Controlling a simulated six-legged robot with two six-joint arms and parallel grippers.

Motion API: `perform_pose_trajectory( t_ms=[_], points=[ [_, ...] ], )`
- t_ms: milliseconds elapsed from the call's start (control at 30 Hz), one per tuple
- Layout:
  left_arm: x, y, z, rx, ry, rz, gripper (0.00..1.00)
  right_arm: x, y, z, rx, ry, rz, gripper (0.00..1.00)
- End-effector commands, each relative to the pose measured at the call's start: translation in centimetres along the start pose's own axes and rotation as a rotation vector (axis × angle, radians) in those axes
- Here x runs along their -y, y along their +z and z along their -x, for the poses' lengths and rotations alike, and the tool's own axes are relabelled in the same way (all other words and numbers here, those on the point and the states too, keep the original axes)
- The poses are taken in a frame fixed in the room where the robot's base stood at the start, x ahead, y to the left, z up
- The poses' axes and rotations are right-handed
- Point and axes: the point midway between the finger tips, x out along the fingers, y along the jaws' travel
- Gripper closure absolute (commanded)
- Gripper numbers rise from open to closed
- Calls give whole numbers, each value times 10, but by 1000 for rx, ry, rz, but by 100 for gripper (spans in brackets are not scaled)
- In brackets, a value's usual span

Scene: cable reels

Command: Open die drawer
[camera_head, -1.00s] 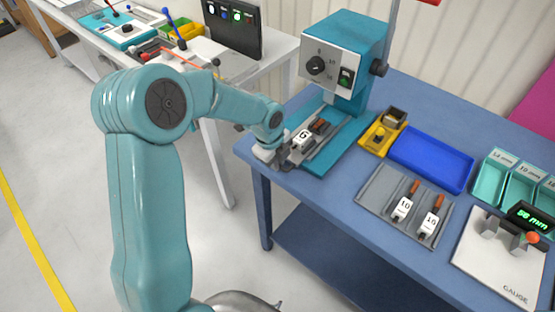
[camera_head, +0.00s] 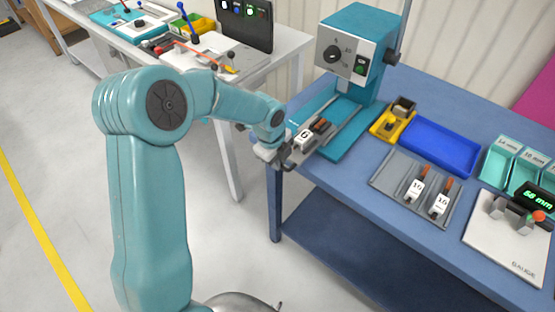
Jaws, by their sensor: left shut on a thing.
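The die drawer (camera_head: 300,156) is a grey tray in the teal base (camera_head: 358,137) of the press (camera_head: 355,45). It sticks out past the base at its front left end. A die marked 6 (camera_head: 303,136) with a dark and orange part lies in it. My left gripper (camera_head: 279,158) is at the drawer's front end and shut on it; the fingertips and the grip itself are mostly hidden. My right gripper is out of view.
Right of the press on the blue table (camera_head: 335,186) are a yellow holder (camera_head: 391,124), a blue tray (camera_head: 440,143), a grey rack (camera_head: 390,175) with two dies marked 16, teal bins (camera_head: 497,160) and a gauge (camera_head: 507,240). A white table (camera_head: 285,50) stands behind my left arm.

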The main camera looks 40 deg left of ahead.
Motion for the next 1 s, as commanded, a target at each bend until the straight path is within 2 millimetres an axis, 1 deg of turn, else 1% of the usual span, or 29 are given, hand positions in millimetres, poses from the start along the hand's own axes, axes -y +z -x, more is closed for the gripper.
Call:
perform_pose_trajectory(
  t_ms=[400, 433, 467, 500, 733, 833, 933, 1000],
  points=[
    [6, 2, 2, 5, -8, 0, 100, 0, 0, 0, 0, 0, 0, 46],
    [6, 2, 2, 5, -8, 0, 78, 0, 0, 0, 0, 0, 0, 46],
    [6, 2, 2, 5, -8, 0, 68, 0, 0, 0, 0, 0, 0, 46],
    [5, 2, 2, 4, -7, 0, 62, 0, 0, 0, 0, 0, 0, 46],
    [3, 1, 1, 2, -2, 0, 62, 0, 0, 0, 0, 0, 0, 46],
    [3, 1, 4, 3, -3, 0, 62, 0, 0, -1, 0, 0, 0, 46],
    [4, 1, 16, 4, -6, 0, 62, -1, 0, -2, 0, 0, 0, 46],
    [4, 1, 30, 3, -8, 0, 62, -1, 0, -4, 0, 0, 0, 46]
  ],
)
